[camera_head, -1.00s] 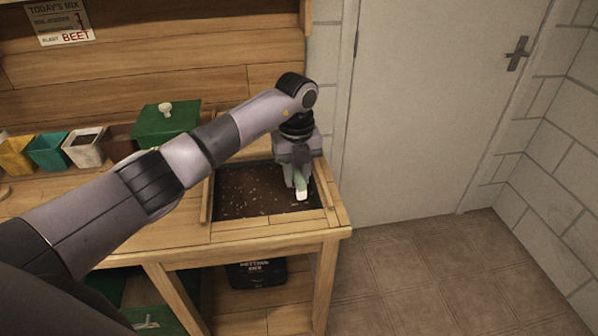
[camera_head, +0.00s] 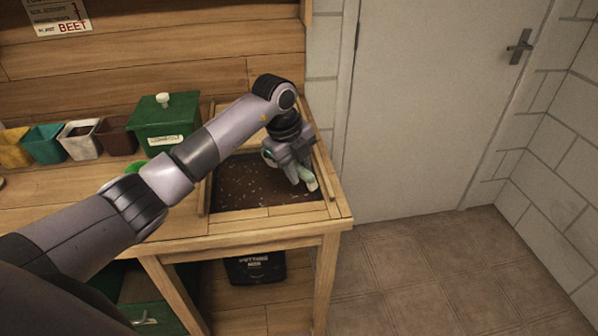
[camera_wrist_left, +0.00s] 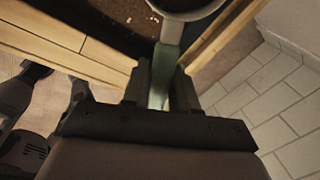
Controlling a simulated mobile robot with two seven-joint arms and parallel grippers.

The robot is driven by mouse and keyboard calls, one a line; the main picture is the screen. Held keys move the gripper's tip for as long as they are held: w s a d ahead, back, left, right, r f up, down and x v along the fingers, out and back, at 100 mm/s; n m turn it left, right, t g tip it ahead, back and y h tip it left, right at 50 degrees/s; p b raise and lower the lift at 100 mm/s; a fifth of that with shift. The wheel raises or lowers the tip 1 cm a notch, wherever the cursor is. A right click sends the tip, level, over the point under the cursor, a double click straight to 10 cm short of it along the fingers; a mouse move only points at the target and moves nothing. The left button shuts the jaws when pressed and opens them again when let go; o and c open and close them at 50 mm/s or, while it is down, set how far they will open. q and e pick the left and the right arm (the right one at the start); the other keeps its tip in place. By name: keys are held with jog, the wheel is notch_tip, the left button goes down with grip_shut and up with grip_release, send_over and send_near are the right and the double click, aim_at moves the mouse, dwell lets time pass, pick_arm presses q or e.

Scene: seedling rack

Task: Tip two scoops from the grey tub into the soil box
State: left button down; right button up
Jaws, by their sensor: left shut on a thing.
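The soil box (camera_head: 240,192) is a wooden-framed bed of dark soil with pale flecks, set in the bench's right end. My left gripper (camera_head: 293,164) is over its right side, shut on a scoop with a pale green handle (camera_head: 308,183). In the left wrist view the handle (camera_wrist_left: 170,32) runs between the fingers (camera_wrist_left: 161,82) to a round grey cup (camera_wrist_left: 190,14), partly cut off by the top edge. The cup's contents cannot be made out. I cannot pick out a grey tub. My right gripper is not in view.
A green lidded box (camera_head: 165,122) stands behind the arm, beside several small pots, one whitish (camera_head: 80,142). A black potting mix bag (camera_head: 256,268) sits on the lower shelf. A door (camera_head: 440,100) and open floor lie to the right.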

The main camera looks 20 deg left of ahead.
pick_arm(q)
jog(key=t+h+b, duration=0.1)
jog(key=b, duration=0.3)
jog(key=t+h+b, duration=0.2)
jog(key=b, duration=0.2)
jog(key=shift+a+r+t, duration=0.15)
jog(key=shift+r+t, duration=0.15)
jog(key=b, duration=0.1)
jog(key=t+h+b, duration=0.1)
jog(key=n+t+b, duration=0.1)
jog(key=shift+s+a+r+h+b, duration=0.2)
jog(key=shift+s+a+h+b, duration=0.1)
jog(key=shift+a+b, duration=0.1)
jog(key=t+b, duration=0.1)
jog(key=b, duration=0.1)
jog(key=r+n+t+h+b, duration=0.1)
jog(key=t+b, duration=0.1)
jog(key=a+t+h+b, duration=0.1)
jog(key=b, duration=0.1)
jog(key=shift+s+r, duration=0.2)
jog(key=shift+r, duration=0.1)
